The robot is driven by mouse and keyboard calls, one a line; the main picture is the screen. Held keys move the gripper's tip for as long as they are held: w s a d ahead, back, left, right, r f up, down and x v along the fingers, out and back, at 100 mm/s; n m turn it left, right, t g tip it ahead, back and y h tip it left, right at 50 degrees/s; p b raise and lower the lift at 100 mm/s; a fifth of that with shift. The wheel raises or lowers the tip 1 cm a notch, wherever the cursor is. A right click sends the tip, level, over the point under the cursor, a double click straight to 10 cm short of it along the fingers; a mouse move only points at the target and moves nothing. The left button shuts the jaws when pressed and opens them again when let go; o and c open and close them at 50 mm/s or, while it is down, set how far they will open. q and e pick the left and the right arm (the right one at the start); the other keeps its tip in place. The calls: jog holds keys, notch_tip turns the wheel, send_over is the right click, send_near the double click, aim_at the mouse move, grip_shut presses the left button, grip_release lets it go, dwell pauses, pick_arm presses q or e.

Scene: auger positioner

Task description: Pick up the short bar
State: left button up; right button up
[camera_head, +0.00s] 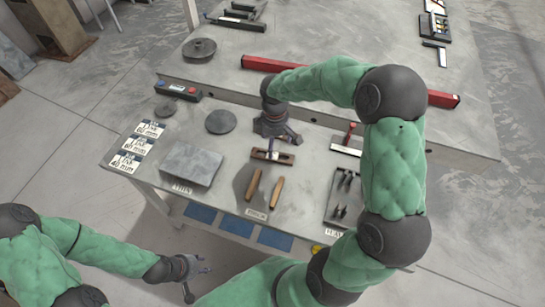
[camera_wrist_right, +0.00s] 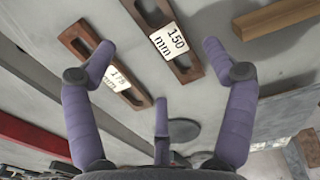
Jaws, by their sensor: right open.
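In the right wrist view, a brown wooden bar with a slot and a white "150 mm" label (camera_wrist_right: 186,66) lies ahead between my fingers. A second brown bar labelled "175 mm" (camera_wrist_right: 82,40) lies to its left, partly behind a finger. In the head view one brown bar (camera_head: 286,158) shows just below my right gripper (camera_head: 277,139). My right gripper also shows in the wrist view (camera_wrist_right: 162,62), with purple fingers spread wide and nothing between them. My left gripper (camera_head: 192,272) hangs off the table's near side; its finger opening is too small to tell.
Two wooden sticks (camera_head: 254,185) lie in front of the bar. A grey plate (camera_head: 191,164), round discs (camera_head: 221,122) and a tool tray (camera_head: 332,206) stand nearby. A long red beam (camera_head: 443,99) lies behind my right arm. A wooden block (camera_wrist_right: 278,17) shows in the wrist view.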

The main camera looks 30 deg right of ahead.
jog(key=f+b, duration=0.1)
jog(key=f, duration=0.2)
jog(key=f+b, duration=0.1)
jog(key=f, duration=0.1)
jog(key=shift+a+b, duration=0.25)
jog(key=shift+b, duration=0.05)
jog(key=shift+c, duration=0.3)
jog(key=shift+r, duration=0.1)
grip_shut()
